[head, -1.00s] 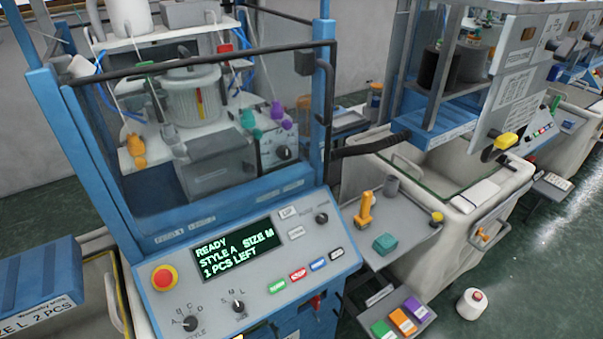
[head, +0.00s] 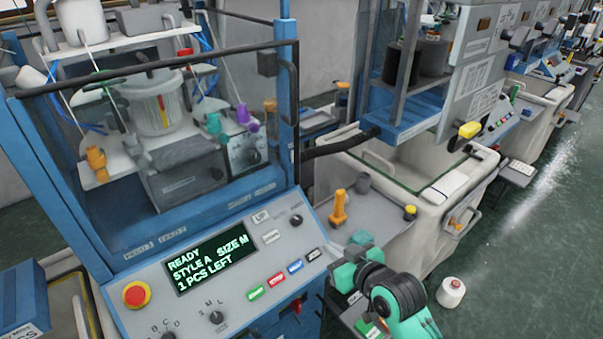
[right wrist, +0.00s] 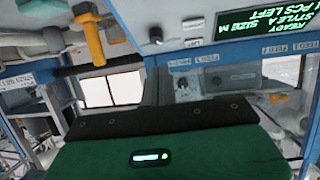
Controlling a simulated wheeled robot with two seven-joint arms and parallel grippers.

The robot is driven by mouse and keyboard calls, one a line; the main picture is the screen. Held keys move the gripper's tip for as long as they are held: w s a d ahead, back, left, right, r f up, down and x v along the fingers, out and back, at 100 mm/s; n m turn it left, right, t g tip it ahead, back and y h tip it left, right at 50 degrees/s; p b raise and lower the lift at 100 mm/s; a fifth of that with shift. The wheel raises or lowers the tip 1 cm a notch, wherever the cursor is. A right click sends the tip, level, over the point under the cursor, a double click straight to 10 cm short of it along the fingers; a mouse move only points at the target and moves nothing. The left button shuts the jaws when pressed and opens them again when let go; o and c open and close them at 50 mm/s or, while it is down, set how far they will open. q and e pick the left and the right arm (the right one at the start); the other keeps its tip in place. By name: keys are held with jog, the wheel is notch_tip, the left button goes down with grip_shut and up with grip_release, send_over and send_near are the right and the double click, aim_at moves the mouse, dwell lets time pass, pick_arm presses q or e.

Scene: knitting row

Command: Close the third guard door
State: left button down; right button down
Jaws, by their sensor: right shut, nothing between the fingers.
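The nearest machine has a clear guard door (head: 240,105) with a dark frame, standing in front of its white knitting cylinder (head: 158,105). To the right, the adjoining machine has a grey panel (head: 462,75) with a yellow handle (head: 469,130) at its lower corner. I cannot tell which door counts as the third. My right gripper (head: 345,274), green and black, is shut and empty, in front of the side shelf at the near machine's right. Its fingertips are hard to make out. In the right wrist view, my green and black hand housing fills the bottom. My left gripper is out of view.
A control panel (head: 218,285) with a red stop button (head: 137,295) faces me. An orange-yellow tool (head: 339,207) and a teal block (head: 362,238) sit on the side shelf (head: 385,222). The green aisle floor at right is otherwise clear.

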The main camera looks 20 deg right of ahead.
jog(key=w+d+r+t, duration=0.1)
jog(key=w+r+t, duration=0.25)
jog(key=r, duration=0.65)
jog(key=p, duration=0.6)
send_near(295, 166)
jog(key=shift+t+y, duration=0.25)
jog(key=shift+y, duration=0.15)
jog(key=x, duration=0.5)
jog(key=shift+w+d+f, duration=0.1)
jog(key=shift+w, duration=0.25)
jog(key=shift+w+f, duration=0.15)
jog(key=shift+w, duration=0.4)
